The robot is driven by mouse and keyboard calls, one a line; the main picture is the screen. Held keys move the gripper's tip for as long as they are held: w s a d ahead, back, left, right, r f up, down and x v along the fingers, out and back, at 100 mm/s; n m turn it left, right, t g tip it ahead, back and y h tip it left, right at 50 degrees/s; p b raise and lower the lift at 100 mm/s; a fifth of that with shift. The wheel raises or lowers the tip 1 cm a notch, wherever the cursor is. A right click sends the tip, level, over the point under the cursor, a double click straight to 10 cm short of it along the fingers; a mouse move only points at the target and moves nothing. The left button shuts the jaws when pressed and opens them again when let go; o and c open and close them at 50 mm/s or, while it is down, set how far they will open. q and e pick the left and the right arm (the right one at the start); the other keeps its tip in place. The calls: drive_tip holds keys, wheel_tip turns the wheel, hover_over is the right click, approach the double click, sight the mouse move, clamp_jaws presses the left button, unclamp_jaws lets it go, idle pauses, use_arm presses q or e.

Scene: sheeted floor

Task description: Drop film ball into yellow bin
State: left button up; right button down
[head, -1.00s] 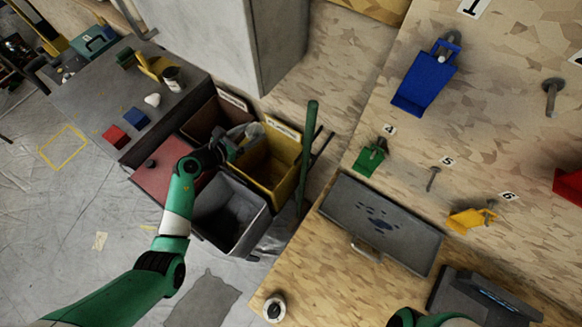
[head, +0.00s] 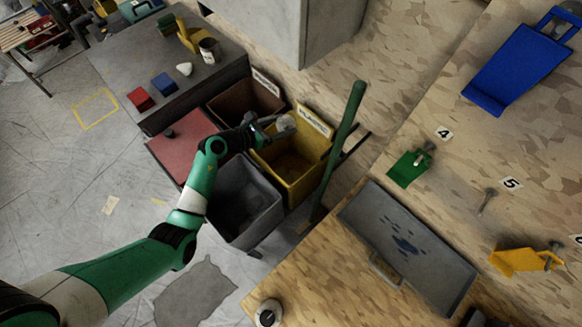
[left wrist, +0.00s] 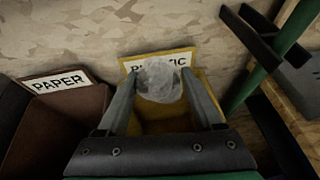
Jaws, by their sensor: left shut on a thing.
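The film ball (head: 286,124) is a small, crumpled, whitish translucent lump. My left gripper (head: 277,126) is shut on it and holds it over the upper part of the yellow bin (head: 315,176). In the left wrist view the ball (left wrist: 159,80) sits between the two fingertips (left wrist: 160,88), in front of the bin's label, which it partly covers. The yellow bin also shows there behind and below the fingers (left wrist: 188,127). In the head view its label reads PLASTIC and its inside looks empty where I see it. My right gripper is not in view.
A brown bin labelled PAPER (head: 227,122) stands beside the yellow bin, with a grey bin (head: 237,235) and a red lid (head: 170,160) nearby. A green pole (head: 343,140) leans at the yellow bin's right. A workbench with a grey tray (head: 440,274) lies to the right.

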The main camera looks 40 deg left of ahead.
use_arm(q)
drive_tip(key=o, duration=1.4)
drive_tip(key=p+v, duration=0.4)
drive_tip(key=v, duration=0.7)
drive_tip(key=shift+s, duration=0.3)
